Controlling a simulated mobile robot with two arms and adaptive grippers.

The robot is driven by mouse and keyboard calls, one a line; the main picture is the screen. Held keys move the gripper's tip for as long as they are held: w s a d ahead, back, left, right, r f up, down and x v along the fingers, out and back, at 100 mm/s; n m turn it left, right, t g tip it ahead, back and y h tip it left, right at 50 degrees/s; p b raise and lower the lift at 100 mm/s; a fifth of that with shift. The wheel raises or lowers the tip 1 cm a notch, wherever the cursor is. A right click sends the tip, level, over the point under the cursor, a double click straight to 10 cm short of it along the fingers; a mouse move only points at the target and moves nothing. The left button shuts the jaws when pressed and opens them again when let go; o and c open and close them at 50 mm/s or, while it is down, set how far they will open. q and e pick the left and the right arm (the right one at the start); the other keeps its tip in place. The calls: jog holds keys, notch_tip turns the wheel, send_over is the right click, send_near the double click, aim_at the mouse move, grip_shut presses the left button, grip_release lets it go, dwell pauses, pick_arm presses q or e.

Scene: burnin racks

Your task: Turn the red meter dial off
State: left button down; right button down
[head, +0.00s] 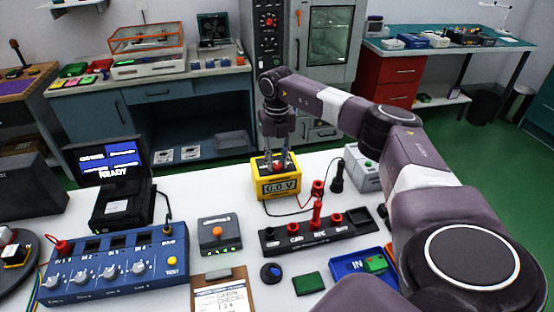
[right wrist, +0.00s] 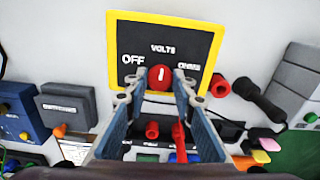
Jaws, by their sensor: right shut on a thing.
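The yellow meter (head: 284,186) stands on the white table with "0.0 V" on its display. The white mark on the dial is upright in that view, toward "VOLTS". My right gripper (head: 277,162) points down over the meter, its fingers on both sides of the dial and shut on it. My left gripper is not in view.
A black jack block (head: 318,233) with red plugs and leads stands in front of the meter. A blue box with knobs (head: 115,265) and a grey box (head: 219,235) are at the left. A black probe (head: 337,178) stands close to the meter's right.

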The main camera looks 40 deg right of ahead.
aim_at(277, 164)
jog(key=n, duration=0.6)
jog(key=shift+n, duration=0.3)
jog(key=n, duration=0.6)
jog(key=shift+w+r, duration=0.1)
dwell(0.3)
jog(key=c, duration=1.6)
grip_release()
notch_tip(277, 164, up, 12)
jog(key=shift+f, duration=0.1)
